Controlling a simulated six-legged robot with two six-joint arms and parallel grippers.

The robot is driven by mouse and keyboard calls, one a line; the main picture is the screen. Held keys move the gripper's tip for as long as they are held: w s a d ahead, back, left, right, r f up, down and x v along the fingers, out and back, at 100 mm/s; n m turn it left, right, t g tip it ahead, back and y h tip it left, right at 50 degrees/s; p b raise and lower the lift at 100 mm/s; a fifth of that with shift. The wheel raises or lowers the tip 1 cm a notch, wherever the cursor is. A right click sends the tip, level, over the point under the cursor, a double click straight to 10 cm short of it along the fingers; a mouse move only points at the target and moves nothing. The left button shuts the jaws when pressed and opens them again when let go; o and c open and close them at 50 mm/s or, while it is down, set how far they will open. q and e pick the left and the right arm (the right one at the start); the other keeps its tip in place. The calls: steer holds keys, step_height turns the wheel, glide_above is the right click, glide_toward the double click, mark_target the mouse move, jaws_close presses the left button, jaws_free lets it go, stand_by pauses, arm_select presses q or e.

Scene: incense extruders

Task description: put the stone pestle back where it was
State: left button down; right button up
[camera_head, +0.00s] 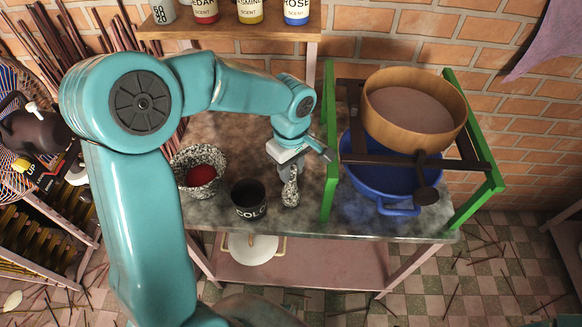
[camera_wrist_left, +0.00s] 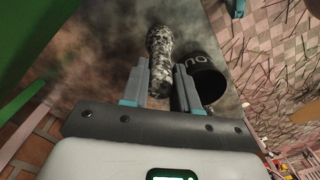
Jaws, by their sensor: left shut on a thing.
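The speckled black-and-white stone pestle (camera_head: 291,192) is upright, or nearly so, over the dark table top, just right of a black cup. My left gripper (camera_head: 287,170) is shut on its upper part. In the left wrist view the pestle (camera_wrist_left: 160,48) runs out from between the fingers of my left gripper (camera_wrist_left: 160,78). I cannot tell whether its lower end touches the table. A speckled stone mortar (camera_head: 205,154) with red powder inside stands left of the black cup. My right gripper is not in view.
A green frame (camera_head: 331,140) with a wooden sieve (camera_head: 425,143) over a blue pot (camera_head: 385,180) is close on the right. Scent jars (camera_head: 249,10) stand on a shelf behind.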

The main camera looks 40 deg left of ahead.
arm_select(q)
steer(key=shift+f, duration=0.1)
steer(key=shift+f, duration=0.1)
steer(key=shift+f, duration=0.15)
steer(key=c, duration=0.8)
jaws_free()
steer(key=shift+c, duration=0.2)
step_height(320, 180, up, 12)
steer(key=shift+r, duration=0.25)
